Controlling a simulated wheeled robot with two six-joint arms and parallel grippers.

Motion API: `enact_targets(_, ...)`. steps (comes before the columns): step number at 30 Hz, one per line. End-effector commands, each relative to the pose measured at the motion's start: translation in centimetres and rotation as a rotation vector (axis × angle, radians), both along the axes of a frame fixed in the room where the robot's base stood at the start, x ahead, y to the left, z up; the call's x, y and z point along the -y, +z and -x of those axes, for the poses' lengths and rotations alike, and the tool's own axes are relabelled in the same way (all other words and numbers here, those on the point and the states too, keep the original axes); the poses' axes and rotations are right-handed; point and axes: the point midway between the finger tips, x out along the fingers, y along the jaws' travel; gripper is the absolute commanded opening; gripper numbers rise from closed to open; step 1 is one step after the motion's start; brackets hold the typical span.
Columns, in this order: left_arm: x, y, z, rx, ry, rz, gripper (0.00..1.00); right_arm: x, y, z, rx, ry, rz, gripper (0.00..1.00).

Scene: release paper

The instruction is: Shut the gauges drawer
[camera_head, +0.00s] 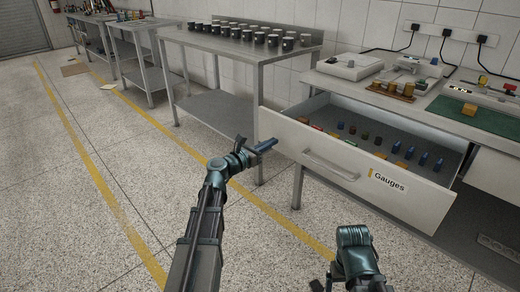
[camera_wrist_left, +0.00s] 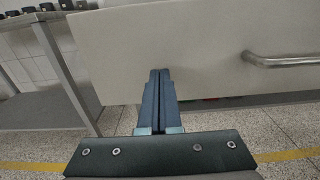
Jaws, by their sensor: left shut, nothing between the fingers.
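The gauges drawer (camera_head: 350,168) stands pulled out from the bench on the right. Its white front carries a bar handle (camera_head: 330,165) and a "Gauges" label (camera_head: 388,182). Several small coloured pieces lie inside it. My left gripper (camera_head: 266,145) is shut and empty, close to the left end of the drawer front. In the left wrist view its closed fingers (camera_wrist_left: 158,88) overlap the lower left part of the drawer front (camera_wrist_left: 200,50), with the handle (camera_wrist_left: 285,60) to the right. I cannot tell whether they touch it. Part of my right arm shows at the bottom; its gripper is not clearly visible.
A metal table (camera_head: 235,47) with rows of dark cups stands left of the drawer. The bench top holds instruments, a wooden block set (camera_head: 390,91) and a green mat (camera_head: 478,117). Another drawer front (camera_head: 495,177) is at the right.

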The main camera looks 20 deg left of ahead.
Motion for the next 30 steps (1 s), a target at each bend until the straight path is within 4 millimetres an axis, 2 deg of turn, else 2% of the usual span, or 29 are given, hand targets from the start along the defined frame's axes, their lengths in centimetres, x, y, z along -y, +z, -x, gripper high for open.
enact_targets(1, 0.2, 0.0, -0.7, 0.000, -0.001, 0.000, 0.00, 0.0, 0.0, 0.0, 0.000, 0.000, 0.000, 0.89)
enact_targets(6, 0.7, 0.0, -1.6, -0.001, 0.000, 0.000, 0.00, 0.0, 0.0, 0.0, 0.000, 0.000, 0.000, 0.89)
enact_targets(22, 0.9, 0.0, -2.1, -0.001, 0.000, 0.000, 0.00, 0.0, 0.0, 0.0, 0.000, 0.000, 0.000, 0.89)
enact_targets(26, 1.4, 0.0, -3.5, 0.000, -0.001, 0.000, 0.00, 0.0, 0.0, 0.0, 0.000, 0.000, 0.000, 0.89)
enact_targets(30, 2.6, 0.0, -6.3, 0.000, -0.003, 0.000, 0.00, 0.0, 0.0, 0.0, 0.000, 0.000, 0.000, 0.89)
